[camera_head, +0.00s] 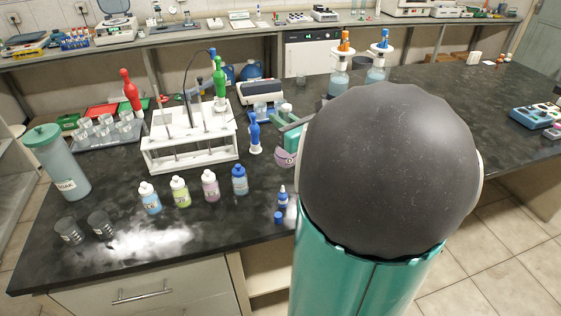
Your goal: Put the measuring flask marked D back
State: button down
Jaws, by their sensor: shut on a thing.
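My gripper (292,138) shows only in part, as teal pieces left of my arm's large dark joint, which hides the rest. It is shut on a rounded vessel with pinkish-purple contents (285,158) and a pale label, which looks like the measuring flask. The letter on it is too small to read for sure. The vessel is at the bench's middle, right of the blue pipette bulb (254,134). I cannot tell whether its base touches the bench.
A white rack (190,148) with pipettes stands left on the black bench (150,240). Several dropper bottles (209,186) line up in front of it. A small blue bottle (283,198) stands near the front edge. Two dispenser bottles (338,80) stand behind.

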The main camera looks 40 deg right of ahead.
jog(key=shift+w+a+f, duration=0.1)
jog(key=shift+a+f, duration=0.2)
jog(key=shift+f, duration=0.25)
jog(key=w+d+f, duration=0.8)
jog(key=w+f, duration=0.3)
jog(key=f, duration=0.2)
jog(key=shift+d+y, duration=0.15)
jog(key=shift+y, duration=0.25)
jog(key=c, duration=1.3)
grip_release()
jog(key=shift+f, duration=0.1)
jog(key=shift+c, duration=0.2)
